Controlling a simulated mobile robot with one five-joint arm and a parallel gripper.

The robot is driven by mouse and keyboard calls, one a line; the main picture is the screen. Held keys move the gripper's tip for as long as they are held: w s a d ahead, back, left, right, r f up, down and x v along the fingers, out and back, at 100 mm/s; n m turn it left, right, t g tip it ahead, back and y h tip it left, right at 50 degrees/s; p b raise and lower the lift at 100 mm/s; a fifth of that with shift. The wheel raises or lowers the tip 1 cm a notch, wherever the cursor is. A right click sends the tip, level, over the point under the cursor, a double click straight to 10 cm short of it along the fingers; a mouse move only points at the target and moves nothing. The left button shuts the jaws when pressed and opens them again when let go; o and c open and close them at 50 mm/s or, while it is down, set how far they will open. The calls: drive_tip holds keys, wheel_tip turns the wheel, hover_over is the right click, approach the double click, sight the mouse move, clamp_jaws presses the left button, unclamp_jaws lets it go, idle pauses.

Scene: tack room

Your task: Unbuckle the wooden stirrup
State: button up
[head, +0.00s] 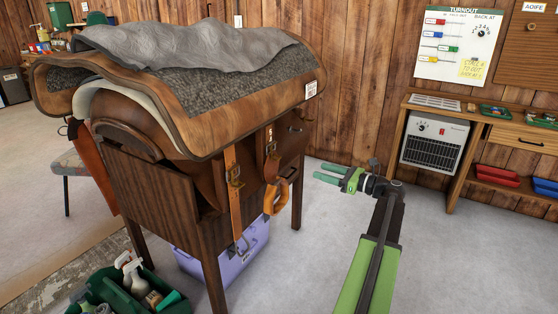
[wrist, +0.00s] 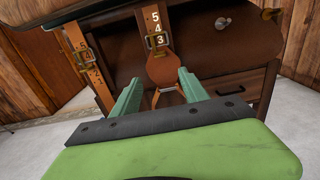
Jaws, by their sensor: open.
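A tan wooden stirrup (head: 276,201) hangs from the right-hand leather strap on the near side of the saddle. That strap (head: 270,142) carries a metal buckle. In the wrist view the buckle (wrist: 157,41) sits among the numbers 5, 4 and 3, and the stirrup (wrist: 158,95) shows partly between my fingers, its lower part hidden. A second strap (head: 233,190) with its own buckle (wrist: 85,54) hangs to the left. My gripper (head: 322,172) is open and empty, right of the stirrup and apart from it. Its fingers (wrist: 161,75) point toward the strap, below the buckle.
The saddle (head: 170,130) rests on a dark wooden stand (head: 150,190), with a grey cloth (head: 190,45) on top. A lilac box (head: 235,262) and green caddy (head: 75,296) stand low. A heater (head: 434,143) is at the right. The floor right of the stand is clear.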

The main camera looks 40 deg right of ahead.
drive_tip(key=x, duration=1.7)
drive_tip(key=shift+w, duration=0.15)
drive_tip(key=shift+r, duration=0.1)
clamp_jaws()
